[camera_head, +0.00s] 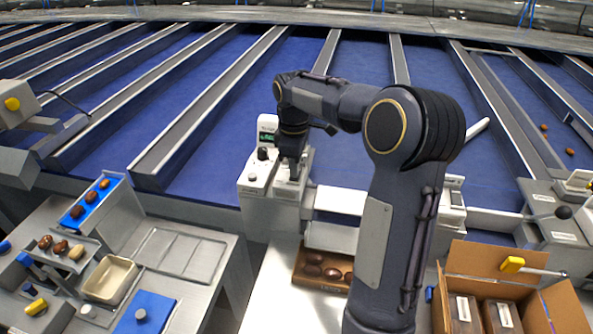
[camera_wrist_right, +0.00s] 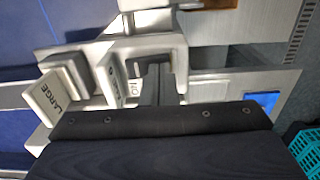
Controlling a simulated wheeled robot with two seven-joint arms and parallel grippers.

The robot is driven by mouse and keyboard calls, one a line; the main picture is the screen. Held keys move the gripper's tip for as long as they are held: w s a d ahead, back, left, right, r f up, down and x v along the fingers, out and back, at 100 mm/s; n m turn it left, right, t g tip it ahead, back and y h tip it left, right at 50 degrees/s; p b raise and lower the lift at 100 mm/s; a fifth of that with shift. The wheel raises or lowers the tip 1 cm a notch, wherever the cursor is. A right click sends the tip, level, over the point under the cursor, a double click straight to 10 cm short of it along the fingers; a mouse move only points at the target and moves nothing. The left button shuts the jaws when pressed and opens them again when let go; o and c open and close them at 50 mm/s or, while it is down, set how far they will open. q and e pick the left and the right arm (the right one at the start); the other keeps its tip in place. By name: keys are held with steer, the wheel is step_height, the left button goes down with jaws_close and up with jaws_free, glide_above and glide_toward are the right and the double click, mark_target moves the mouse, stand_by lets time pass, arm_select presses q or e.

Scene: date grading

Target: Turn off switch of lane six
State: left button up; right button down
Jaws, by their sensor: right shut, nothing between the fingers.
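A pale control box (camera_head: 257,185) stands at the near end of the lanes, with a small green display (camera_head: 267,138), a black knob and a pale round button. My right gripper (camera_head: 293,176) points down at the plate just right of that box; its fingers are shut with nothing between them. In the right wrist view, the dark fingertips (camera_wrist_right: 152,82) are beside a pale metal housing (camera_wrist_right: 150,50) with a partly hidden label. A plate marked LARGE (camera_wrist_right: 62,98) is left of it. The switch itself is hidden or too small to tell, and no lane number is readable. My left gripper is out of view.
Blue lanes (camera_head: 215,130) with metal dividers run behind. A grading bench with a beige tray (camera_head: 110,279) is at left. A brown box of dates (camera_head: 309,282) and an open cardboard carton (camera_head: 474,257) stand in front. Another control box (camera_head: 560,228) with a black knob is at right.

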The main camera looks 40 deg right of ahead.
steer(key=shift+r+p, duration=1.7)
steer(key=shift+r, duration=1.6)
